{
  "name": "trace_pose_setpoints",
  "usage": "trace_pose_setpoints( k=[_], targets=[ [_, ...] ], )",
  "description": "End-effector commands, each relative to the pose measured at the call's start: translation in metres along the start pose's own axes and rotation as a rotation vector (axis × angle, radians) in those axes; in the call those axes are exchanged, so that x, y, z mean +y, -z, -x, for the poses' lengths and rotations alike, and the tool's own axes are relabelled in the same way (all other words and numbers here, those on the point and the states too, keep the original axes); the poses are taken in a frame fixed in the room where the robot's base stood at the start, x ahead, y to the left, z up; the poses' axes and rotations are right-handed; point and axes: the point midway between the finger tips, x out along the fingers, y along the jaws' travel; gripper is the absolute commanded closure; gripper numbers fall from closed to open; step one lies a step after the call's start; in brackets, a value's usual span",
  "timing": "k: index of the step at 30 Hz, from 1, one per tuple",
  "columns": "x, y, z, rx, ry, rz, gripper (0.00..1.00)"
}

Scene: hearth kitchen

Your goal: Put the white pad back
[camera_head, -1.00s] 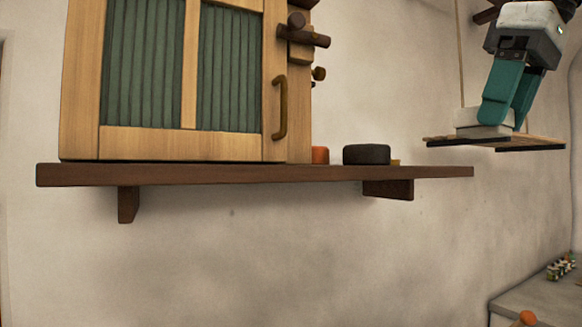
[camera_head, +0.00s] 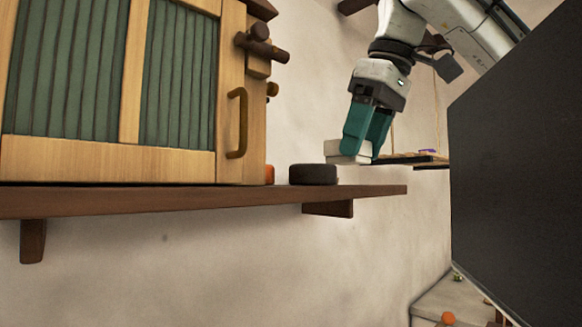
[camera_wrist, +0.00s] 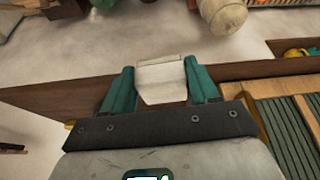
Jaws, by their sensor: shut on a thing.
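The white pad (camera_head: 347,151) is a pale block between the teal fingers of my gripper (camera_head: 364,150). The fingers are shut on it from both sides. In the wrist view the pad (camera_wrist: 162,79) shows between the fingertips, with the brown wall shelf (camera_wrist: 50,98) behind it. In the head view the pad is above the right end of the shelf (camera_head: 190,203), to the right of a dark round thing (camera_head: 313,174). It looks clear of the shelf top, but the depth gap is hard to tell.
A wooden cabinet with green panels (camera_head: 180,85) stands on the shelf's left. A hanging board (camera_head: 408,160) with a purple thing (camera_head: 428,151) is behind my gripper. The shelf's right end looks bare.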

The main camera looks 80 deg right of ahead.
Motion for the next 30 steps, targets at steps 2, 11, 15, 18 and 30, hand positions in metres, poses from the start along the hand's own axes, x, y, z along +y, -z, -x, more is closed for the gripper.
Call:
trace_pose_setpoints(
  k=[2, 11, 15, 18, 30],
  targets=[
    [-0.001, 0.02, -0.005, -0.001, 0.005, 0.005, 0.65],
    [-0.001, 0.086, -0.031, -0.001, 0.004, 0.002, 0.65],
    [-0.001, 0.104, -0.04, -0.001, 0.001, -0.001, 0.65],
    [0.0, 0.11, -0.044, -0.001, 0.0, -0.001, 0.65],
    [0.0, 0.115, -0.077, 0.0, 0.0, 0.0, 0.65]
  ],
)
